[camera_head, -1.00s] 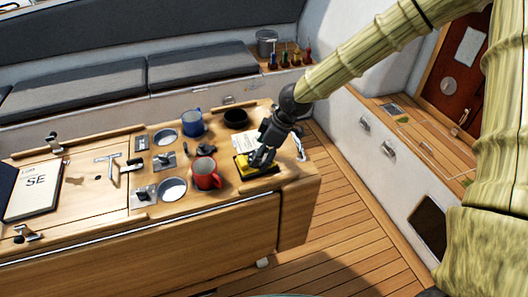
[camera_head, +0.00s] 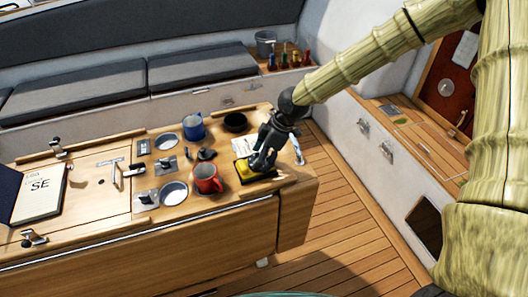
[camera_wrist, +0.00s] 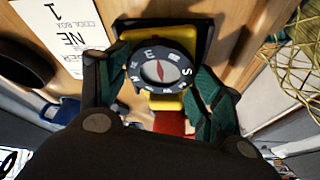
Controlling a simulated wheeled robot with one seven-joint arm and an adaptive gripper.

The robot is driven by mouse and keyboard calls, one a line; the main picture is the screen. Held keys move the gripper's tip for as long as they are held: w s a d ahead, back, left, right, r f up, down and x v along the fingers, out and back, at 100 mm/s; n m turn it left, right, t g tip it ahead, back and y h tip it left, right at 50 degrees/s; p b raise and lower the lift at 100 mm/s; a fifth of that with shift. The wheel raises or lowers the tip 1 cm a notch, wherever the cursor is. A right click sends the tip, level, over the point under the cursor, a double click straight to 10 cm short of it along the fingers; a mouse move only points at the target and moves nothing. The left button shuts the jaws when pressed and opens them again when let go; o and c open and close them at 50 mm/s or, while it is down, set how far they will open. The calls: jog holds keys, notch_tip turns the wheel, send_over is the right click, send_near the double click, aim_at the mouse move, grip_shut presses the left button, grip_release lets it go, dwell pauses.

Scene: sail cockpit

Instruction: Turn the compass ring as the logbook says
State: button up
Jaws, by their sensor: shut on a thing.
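The compass has a yellow body (camera_head: 245,170) and sits near the right end of the table. In the wrist view its dark ring (camera_wrist: 174,57) carries white letters, with E near the top and S at the right. The dial (camera_wrist: 152,72) inside is pale with a red needle. My gripper (camera_head: 262,163) reaches down over the compass from the right, its green fingers shut on the ring's two sides. The fingers hide parts of the ring's left and right edges. The open logbook (camera_head: 40,192) lies at the table's left end and shows a large "SE".
A red mug (camera_head: 207,179) stands just left of the compass. A blue mug (camera_head: 193,126) and a dark bowl (camera_head: 236,122) stand behind. A white card reading "COOL BOX" and "NE" (camera_wrist: 72,32) lies near the compass. The floor right of the table (camera_head: 335,195) is clear.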

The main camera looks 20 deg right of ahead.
jog(key=n+g+p, duration=0.1)
jog(key=n, duration=0.2)
jog(key=shift+w+n+g, duration=0.15)
jog(key=shift+n+g, duration=0.65)
jog(key=shift+n, duration=1)
jog(key=o, duration=1)
jog(key=shift+o, duration=0.2)
jog(key=v, duration=1.2)
jog(key=shift+w, duration=0.1)
